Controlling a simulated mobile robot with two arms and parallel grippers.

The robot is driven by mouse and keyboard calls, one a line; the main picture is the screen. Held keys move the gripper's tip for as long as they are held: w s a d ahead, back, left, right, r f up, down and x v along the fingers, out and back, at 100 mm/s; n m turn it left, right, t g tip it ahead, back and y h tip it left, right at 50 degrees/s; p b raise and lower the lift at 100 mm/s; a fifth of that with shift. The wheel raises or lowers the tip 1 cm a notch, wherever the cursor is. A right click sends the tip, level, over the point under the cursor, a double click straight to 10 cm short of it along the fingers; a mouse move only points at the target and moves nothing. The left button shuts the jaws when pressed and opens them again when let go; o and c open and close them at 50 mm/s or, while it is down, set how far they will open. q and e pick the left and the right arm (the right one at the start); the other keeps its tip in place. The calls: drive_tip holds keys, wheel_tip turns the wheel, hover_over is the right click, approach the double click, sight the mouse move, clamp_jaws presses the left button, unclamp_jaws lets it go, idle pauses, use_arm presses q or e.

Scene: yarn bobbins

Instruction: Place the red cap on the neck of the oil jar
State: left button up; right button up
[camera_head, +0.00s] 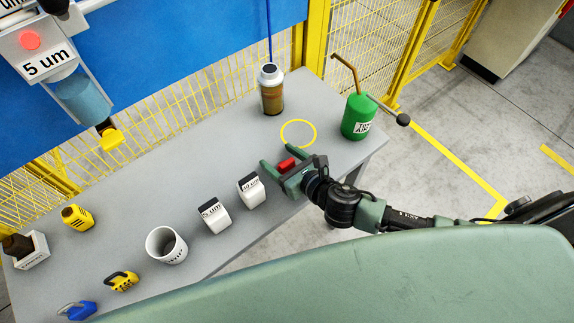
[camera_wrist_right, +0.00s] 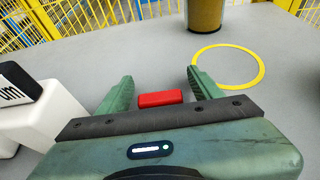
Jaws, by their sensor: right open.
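The red cap (camera_head: 286,165) lies on the grey table, low and block-like in the right wrist view (camera_wrist_right: 160,99). My right gripper (camera_head: 279,158) is open, with its two green fingers on either side of the cap. In the right wrist view a gap shows between the cap and the right finger; I cannot tell whether the left finger touches it. The oil jar (camera_head: 271,98), brown with a pale top and dark centre, stands upright near the table's back edge. Only its lower part (camera_wrist_right: 205,14) shows in the right wrist view. My left gripper is not in view.
A yellow ring (camera_head: 298,121) marks the table between jar and gripper. A green oil can (camera_head: 357,118) with a long spout stands right of it. White boxes (camera_head: 251,193) and a white cup (camera_head: 166,246) stand to the left. A yellow mesh fence (camera_head: 215,88) runs behind.

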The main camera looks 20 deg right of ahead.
clamp_jaws()
drive_tip(key=shift+r, duration=0.1)
